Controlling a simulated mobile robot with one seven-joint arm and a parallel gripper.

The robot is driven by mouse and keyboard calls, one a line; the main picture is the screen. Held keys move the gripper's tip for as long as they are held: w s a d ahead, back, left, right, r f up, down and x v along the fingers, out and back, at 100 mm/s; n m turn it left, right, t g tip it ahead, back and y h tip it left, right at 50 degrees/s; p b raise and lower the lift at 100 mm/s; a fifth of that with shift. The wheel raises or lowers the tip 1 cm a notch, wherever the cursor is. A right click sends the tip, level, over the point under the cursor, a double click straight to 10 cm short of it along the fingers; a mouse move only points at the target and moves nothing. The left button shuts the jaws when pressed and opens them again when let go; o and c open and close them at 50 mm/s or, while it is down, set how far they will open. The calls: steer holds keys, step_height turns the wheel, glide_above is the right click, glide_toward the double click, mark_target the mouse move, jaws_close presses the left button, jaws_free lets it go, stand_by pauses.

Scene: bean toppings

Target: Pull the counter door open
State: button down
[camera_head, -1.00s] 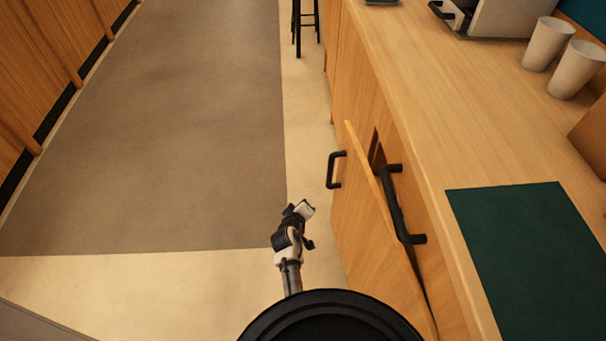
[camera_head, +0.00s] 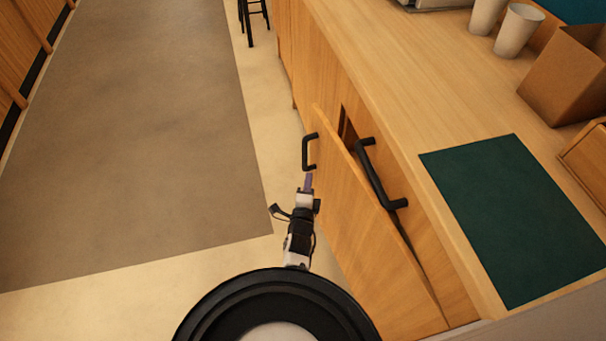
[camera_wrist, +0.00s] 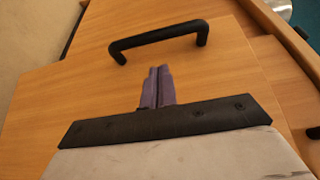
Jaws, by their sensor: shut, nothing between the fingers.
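The counter door (camera_head: 358,215) is a wooden panel that stands slightly ajar from the counter front, with a dark gap at its top corner. Its black bar handle (camera_head: 306,152) is on the outer face, near the far edge. My gripper (camera_head: 308,180) is just below the near end of this handle in the head view. In the wrist view the purple fingers (camera_wrist: 158,84) are together and empty, in front of the door face (camera_wrist: 90,85). The handle (camera_wrist: 158,38) lies a little beyond the fingertips. The fingers appear apart from it.
A second black handle (camera_head: 380,175) sits on the counter front behind the door's top edge. The wooden counter top (camera_head: 400,110) bears a green mat (camera_head: 515,215), white cups (camera_head: 518,30) and a cardboard box (camera_head: 570,75). A stool (camera_head: 252,14) stands far off. The floor at left is clear.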

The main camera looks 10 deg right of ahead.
steer(key=p, duration=0.2)
glide_toward(314, 146)
steer(key=x, duration=0.4)
steer(key=shift+w+f, duration=0.1)
steer(key=shift+w, duration=0.1)
